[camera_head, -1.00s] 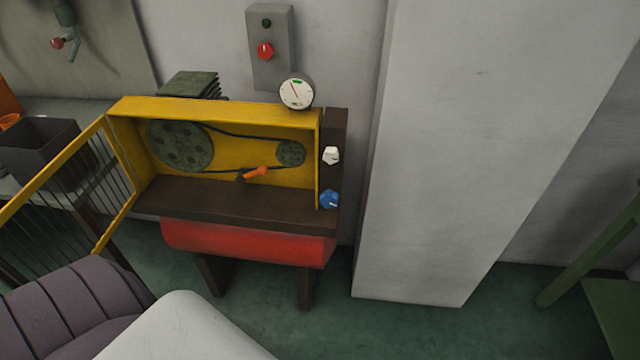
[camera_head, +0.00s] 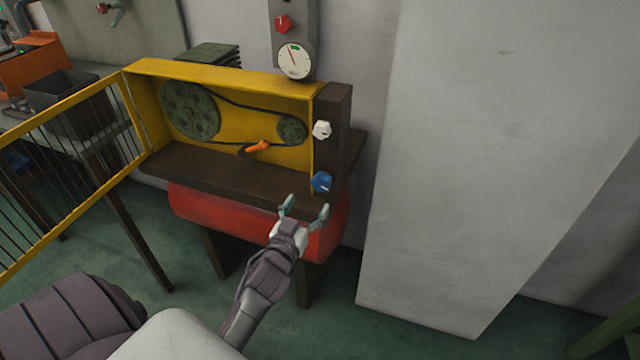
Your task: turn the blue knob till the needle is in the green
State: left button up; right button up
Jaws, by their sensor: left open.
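The blue knob (camera_head: 321,182) sits low on the dark right-hand side panel of the machine, below a white knob (camera_head: 322,130). The round white gauge (camera_head: 294,61) stands above the machine. Its red needle points up and slightly left, and a small green mark shows at the top right of the dial; the needle looks just left of the green. My left gripper (camera_head: 305,208) is open and empty, just below and in front of the blue knob, apart from it as far as I can see. My right gripper is not in view.
The yellow guard door (camera_head: 142,116) with bars stands open at the left. An orange lever (camera_head: 258,147) lies inside the yellow housing near the belt and pulleys. A red knob (camera_head: 283,24) is on the grey wall box. A pale wall column (camera_head: 440,180) stands at the right.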

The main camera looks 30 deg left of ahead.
aim_at(319, 185)
pick_arm(q)
jog(key=x, duration=0.9)
jog(key=shift+d, duration=0.15)
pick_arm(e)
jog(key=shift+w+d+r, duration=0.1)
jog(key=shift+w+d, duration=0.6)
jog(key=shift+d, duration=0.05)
pick_arm(q)
jog(key=c, duration=1.2)
jog(key=shift+o, duration=0.2)
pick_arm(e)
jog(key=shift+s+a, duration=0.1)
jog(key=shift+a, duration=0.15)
pick_arm(q)
jog(key=shift+m, duration=0.4)
jog(key=m, duration=0.4)
jog(key=shift+m, duration=0.3)
jog(key=m, duration=0.5)
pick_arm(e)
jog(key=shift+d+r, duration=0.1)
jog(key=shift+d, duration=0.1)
pick_arm(q)
jog(key=shift+m, duration=0.3)
